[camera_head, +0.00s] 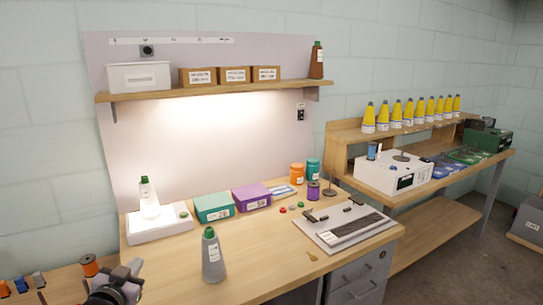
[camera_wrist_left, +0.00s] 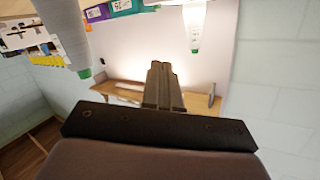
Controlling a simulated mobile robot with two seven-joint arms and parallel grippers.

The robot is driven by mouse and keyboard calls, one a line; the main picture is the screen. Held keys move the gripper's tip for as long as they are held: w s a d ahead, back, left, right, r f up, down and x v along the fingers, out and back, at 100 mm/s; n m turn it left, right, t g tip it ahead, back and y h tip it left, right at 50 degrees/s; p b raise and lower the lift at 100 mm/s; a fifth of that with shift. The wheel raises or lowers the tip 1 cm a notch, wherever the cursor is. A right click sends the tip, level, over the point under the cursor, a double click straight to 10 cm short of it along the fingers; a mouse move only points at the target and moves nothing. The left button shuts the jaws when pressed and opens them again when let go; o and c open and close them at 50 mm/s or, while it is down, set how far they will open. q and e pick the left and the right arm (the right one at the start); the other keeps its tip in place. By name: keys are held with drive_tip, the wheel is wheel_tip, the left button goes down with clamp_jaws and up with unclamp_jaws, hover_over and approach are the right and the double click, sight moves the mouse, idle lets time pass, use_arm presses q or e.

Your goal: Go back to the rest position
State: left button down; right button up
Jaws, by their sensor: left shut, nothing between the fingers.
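My left gripper (camera_head: 128,274) is at the lower left of the head view, low over the left part of the workbench (camera_head: 160,272). In the left wrist view its two fingers (camera_wrist_left: 163,82) are together with nothing between them. A grey bottle with a green cap (camera_head: 213,260) stands upright on the bench to the right of this gripper, apart from it. The same bottle shows large and upside down at the upper left of the left wrist view (camera_wrist_left: 62,35). My right gripper is in neither view.
A white bottle with a green cap (camera_head: 148,200) stands on a white device (camera_head: 160,226) at the back left. Teal (camera_head: 213,207) and purple (camera_head: 251,197) boxes line the back. A flat board (camera_head: 345,226) lies at the right. Spools (camera_head: 89,265) sit at the lower left.

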use_arm(q)
drive_tip(key=shift+g+h, duration=0.4)
drive_tip(key=shift+g, duration=0.3)
drive_tip(key=s+d+f, duration=0.1)
drive_tip(key=s+f, duration=0.1)
drive_tip(key=s+d+f, duration=0.1)
drive_tip(key=s+f, duration=0.1)
drive_tip(key=f, duration=0.1)
drive_tip(key=s+d+f, duration=0.1)
drive_tip(key=s+f, duration=0.1)
drive_tip(key=shift+s+d+f, duration=0.2)
drive_tip(key=shift+s+d, duration=0.1)
drive_tip(key=shift+s, duration=0.05)
drive_tip(key=s+d+f+g, duration=0.2)
drive_tip(key=s+d+f, duration=0.2)
drive_tip(key=s, duration=0.8)
drive_tip(key=s+d+f+n+g+h, duration=0.1)
drive_tip(key=s+d+f, duration=0.3)
drive_tip(key=s, duration=0.9)
wheel_tip(320, 180, down, 3)
drive_tip(key=shift+d+g+h, duration=0.3)
drive_tip(key=shift+g, duration=0.3)
